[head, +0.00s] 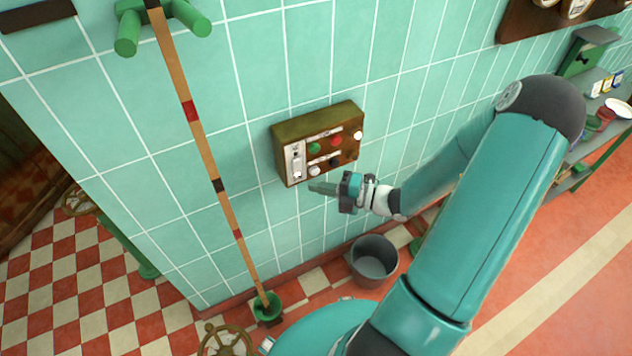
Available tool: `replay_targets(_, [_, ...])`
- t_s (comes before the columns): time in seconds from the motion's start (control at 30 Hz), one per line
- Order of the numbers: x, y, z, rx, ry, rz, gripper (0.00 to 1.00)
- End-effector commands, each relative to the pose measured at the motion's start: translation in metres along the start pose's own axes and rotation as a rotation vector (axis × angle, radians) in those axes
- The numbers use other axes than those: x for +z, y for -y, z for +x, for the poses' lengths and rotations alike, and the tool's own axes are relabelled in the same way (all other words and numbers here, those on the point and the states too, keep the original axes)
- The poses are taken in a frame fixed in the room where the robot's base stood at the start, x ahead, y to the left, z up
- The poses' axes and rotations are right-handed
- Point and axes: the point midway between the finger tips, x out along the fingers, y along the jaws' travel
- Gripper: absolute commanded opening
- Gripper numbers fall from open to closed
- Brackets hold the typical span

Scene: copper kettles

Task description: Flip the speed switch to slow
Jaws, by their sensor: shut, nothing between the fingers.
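A brown control box (318,142) is fixed to the teal tiled wall. A pale switch plate (296,162) is at the left of its front face, with a small white lever low on it; its labels are too small to read. Several round buttons in green, red, white and black sit to the right of the plate. My gripper (312,187) is shut and empty. Its tips point left and show just below the box's lower edge, right of and below the switch plate. I cannot tell whether they touch the box.
A long banded pole (205,150) leans on the wall left of the box, its foot at a green holder (267,307). A grey bucket (374,262) stands on the floor below my gripper. Shelves (600,120) with small items are at the right. Handwheels are at lower left.

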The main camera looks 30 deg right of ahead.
Motion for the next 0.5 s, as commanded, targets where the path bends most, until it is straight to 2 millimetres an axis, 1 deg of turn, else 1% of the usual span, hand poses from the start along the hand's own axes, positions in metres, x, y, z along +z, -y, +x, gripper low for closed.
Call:
replay_targets(0.03, [0.003,0.002,-0.012,-0.003,0.008,0.000,0.00])
replay_targets(0.3, [0.005,0.010,-0.061,-0.003,0.006,-0.001,0.00])
replay_targets(0.4, [0.005,0.012,-0.076,-0.002,0.005,0.000,0.00])
replay_targets(0.5, [0.005,0.014,-0.085,-0.002,0.004,0.000,0.00])
